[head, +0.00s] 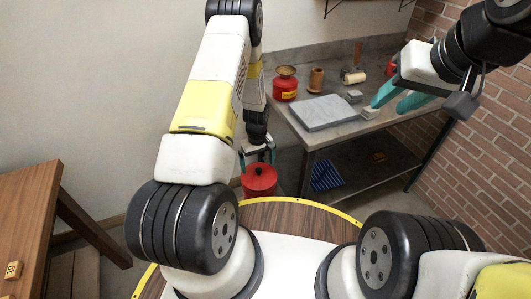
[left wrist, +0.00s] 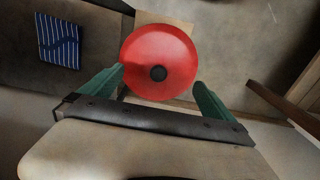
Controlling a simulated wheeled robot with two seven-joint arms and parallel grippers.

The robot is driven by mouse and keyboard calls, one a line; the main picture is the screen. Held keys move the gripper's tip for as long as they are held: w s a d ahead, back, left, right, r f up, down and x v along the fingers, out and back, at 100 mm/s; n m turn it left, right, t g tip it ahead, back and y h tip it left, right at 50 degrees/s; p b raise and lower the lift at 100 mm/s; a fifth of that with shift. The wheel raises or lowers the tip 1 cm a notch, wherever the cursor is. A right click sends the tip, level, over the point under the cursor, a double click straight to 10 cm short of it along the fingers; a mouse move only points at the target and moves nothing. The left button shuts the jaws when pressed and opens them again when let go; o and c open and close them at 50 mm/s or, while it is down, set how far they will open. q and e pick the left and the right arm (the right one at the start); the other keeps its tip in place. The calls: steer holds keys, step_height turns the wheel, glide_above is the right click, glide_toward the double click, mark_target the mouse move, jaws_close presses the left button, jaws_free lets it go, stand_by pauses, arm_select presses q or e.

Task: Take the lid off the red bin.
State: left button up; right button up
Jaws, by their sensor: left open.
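The red bin (head: 258,188) stands on the floor beside the grey workbench, below my left gripper. Its round red lid (left wrist: 160,45) is on it, with a dark knob (left wrist: 158,73) at the centre in the left wrist view. My left gripper (head: 258,154) points down over the bin and is open. In the left wrist view its green fingers (left wrist: 159,80) are apart, one on each side of the lid's near part; I cannot tell whether they touch it. My right gripper (head: 399,97) is open and empty near the workbench's right side.
The grey workbench (head: 350,135) holds a grey slab (head: 322,112), a red can (head: 285,86), a wooden cup (head: 316,80) and small blocks. A blue striped cloth (head: 327,176) lies on its lower shelf. A wooden table (head: 30,205) stands at the left.

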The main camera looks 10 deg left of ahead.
mark_target(259, 169)
arm_select(q)
step_height(259, 169, down, 4)
steer(key=shift+w+d+f, duration=0.1)
steer(key=shift+w+f, duration=0.05)
steer(key=shift+c, duration=0.4)
steer(key=c, duration=1.5)
